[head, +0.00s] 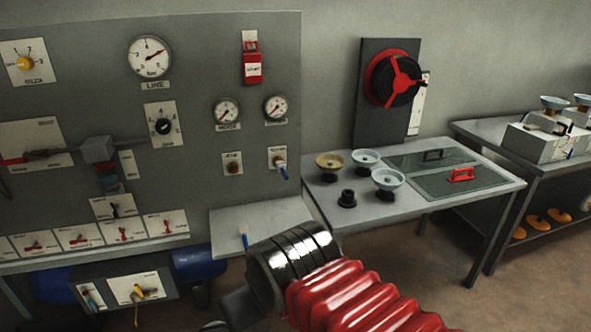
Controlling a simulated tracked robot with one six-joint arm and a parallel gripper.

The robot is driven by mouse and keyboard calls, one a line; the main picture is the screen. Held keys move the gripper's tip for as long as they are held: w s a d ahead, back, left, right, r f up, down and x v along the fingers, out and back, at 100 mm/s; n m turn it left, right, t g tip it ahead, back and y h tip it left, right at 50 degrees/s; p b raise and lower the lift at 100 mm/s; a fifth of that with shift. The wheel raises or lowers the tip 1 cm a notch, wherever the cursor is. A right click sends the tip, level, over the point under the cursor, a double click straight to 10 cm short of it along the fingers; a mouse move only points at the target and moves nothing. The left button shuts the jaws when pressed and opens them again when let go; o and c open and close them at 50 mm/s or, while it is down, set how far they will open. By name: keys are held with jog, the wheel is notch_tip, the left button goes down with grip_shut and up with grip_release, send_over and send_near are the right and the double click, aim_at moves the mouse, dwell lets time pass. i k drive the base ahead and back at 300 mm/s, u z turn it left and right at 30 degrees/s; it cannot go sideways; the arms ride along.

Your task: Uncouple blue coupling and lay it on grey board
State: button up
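A small blue coupling (282,172) hangs on a port at the lower right of the grey panel, beneath a white label plate. It looks attached to the port; the joint is too small to make out. A light grey board (283,211) juts out flat below it. A second small blue piece (243,238) shows at the board's front edge; I cannot tell whether it lies on it or is fixed there. My arm, with red bellows and a shiny metal collar, fills the bottom middle in front of the board. My gripper's fingers are not visible.
The grey panel (200,60) carries gauges, switches and levers. Brown floor shows between the tables.

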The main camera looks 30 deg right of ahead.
aim_at(281, 167)
jog(key=u, duration=0.05)
jog(key=i, duration=1)
jog(key=z, duration=0.05)
